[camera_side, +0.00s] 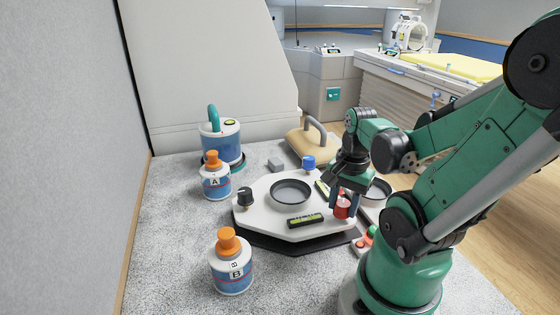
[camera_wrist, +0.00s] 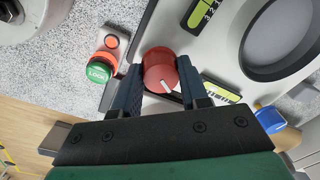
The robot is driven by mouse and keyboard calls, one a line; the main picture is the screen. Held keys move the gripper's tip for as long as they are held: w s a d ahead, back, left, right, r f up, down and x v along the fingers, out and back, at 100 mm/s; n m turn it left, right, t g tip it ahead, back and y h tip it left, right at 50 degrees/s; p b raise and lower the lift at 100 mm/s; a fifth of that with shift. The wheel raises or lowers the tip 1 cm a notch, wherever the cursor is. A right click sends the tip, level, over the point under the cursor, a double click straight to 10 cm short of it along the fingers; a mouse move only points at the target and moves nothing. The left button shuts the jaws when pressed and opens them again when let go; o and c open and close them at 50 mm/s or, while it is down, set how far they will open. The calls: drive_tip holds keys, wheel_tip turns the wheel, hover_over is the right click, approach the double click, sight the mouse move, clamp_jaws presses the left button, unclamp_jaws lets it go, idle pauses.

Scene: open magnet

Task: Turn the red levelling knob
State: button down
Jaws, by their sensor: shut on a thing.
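The red levelling knob (camera_side: 342,208) stands at the right corner of the white levelling plate (camera_side: 262,222). In the wrist view the red knob (camera_wrist: 161,72) has a white pointer line on its top. My gripper (camera_side: 345,203) reaches down over the knob. In the wrist view its two dark fingers (camera_wrist: 163,90) lie on either side of the knob and are closed on it. The knob's lower part is partly hidden by the fingers in the side view.
A black knob (camera_side: 245,197) and a blue knob (camera_side: 308,163) stand at the plate's other corners. A spirit level (camera_side: 305,221) lies along its front edge. Bottles A (camera_side: 215,182) and B (camera_side: 232,272) stand to the left. A green LOCK button (camera_wrist: 98,72) is close beside my gripper.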

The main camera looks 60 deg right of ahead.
sight(344, 203)
drive_tip(key=shift+s+m, duration=0.1)
drive_tip(key=shift+m, duration=0.6)
drive_tip(key=shift+c, duration=2.3)
unclamp_jaws()
drive_tip(key=shift+r, duration=0.1)
drive_tip(key=shift+r, duration=2.7)
